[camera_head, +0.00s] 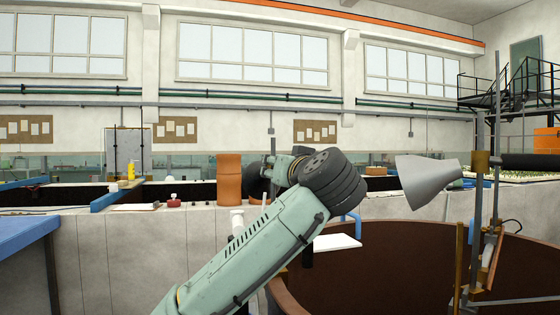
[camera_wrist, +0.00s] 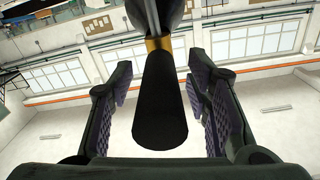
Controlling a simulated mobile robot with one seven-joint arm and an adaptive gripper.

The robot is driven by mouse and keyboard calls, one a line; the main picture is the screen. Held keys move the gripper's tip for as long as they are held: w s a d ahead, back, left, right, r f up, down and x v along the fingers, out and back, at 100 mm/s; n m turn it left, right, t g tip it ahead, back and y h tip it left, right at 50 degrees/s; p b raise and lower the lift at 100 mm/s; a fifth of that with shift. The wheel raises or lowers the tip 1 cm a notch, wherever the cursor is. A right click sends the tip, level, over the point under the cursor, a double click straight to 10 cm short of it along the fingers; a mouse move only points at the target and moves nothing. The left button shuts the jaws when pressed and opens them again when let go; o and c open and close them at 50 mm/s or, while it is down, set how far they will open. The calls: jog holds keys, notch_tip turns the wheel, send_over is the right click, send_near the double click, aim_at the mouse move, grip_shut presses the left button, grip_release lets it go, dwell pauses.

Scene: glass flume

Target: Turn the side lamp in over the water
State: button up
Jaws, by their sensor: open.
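The lamp has a grey cone shade (camera_head: 428,180), with its wide end to the left. A brass block (camera_head: 482,163) joins it to an upright post, and a black bar (camera_head: 530,160) runs right from there. In the wrist view my gripper (camera_wrist: 158,105) is open. A black round grip (camera_wrist: 160,100) with a brass collar (camera_wrist: 158,44) lies between the fingers, with gaps on both sides. It resembles the lamp's bar, but I cannot tell for certain that it is the same part. My fingers cannot be made out in the head view.
A large brown round basin (camera_head: 400,260) lies at the lower right, below the shade. A pale wall (camera_head: 105,250) crosses the middle, with orange-brown cylinders (camera_head: 229,168) on it. A blue surface (camera_head: 25,235) is at left. Black stairs (camera_head: 510,90) stand at the back right. My green arm covers the centre.

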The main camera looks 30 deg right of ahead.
jog(key=shift+x, duration=0.9)
jog(key=shift+c, duration=0.3)
grip_shut()
